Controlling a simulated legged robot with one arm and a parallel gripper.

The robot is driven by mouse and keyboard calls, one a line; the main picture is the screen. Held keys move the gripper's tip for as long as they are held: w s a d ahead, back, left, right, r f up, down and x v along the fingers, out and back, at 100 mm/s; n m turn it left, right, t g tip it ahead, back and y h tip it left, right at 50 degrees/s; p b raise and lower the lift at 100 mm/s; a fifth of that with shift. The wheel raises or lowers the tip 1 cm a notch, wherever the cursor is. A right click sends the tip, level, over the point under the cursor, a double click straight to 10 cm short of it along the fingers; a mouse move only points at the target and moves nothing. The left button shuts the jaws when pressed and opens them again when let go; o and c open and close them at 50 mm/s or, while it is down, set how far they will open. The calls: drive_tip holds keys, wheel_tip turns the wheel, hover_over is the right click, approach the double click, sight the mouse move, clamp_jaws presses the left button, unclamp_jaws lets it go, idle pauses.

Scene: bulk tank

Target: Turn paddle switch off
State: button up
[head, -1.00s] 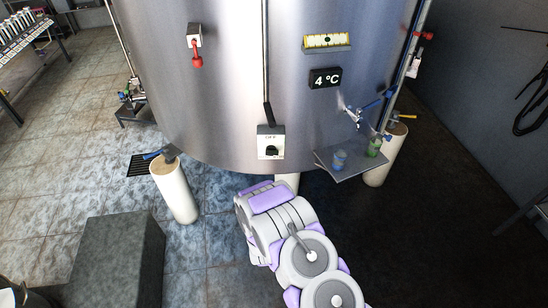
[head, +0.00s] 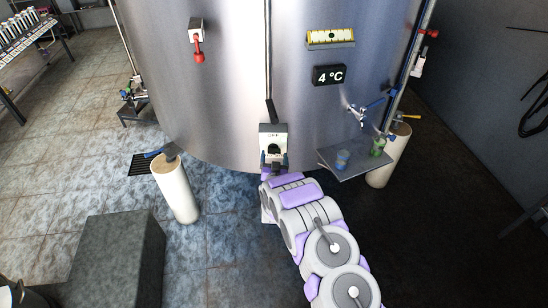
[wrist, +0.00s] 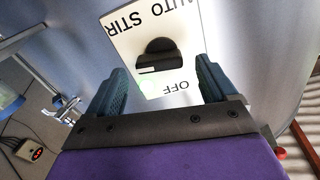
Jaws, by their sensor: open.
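The paddle switch is a pale box with a black knob (head: 273,149) on the front of the steel tank (head: 225,85). In the wrist view the box's pale face (wrist: 190,60) appears turned over, with "AUTO", "STIR" and "OFF" lettering. The black knob (wrist: 160,50) is near the middle of that face; which mark it points at I cannot tell. My gripper (head: 273,164) is at the lower part of the box in the head view. In the wrist view its open fingers (wrist: 162,72) stand either side of the face, with the knob ahead between them. Contact is not visible.
A box with a red lever (head: 198,46), a "4 °C" display (head: 329,75) and a tap (head: 357,113) are on the tank. A small shelf (head: 350,172) with cups juts out to the right. A pale leg (head: 176,190) and a dark block (head: 116,258) stand left.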

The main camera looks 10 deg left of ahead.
drive_tip(key=shift+w, duration=0.6)
drive_tip(key=c, duration=1.1)
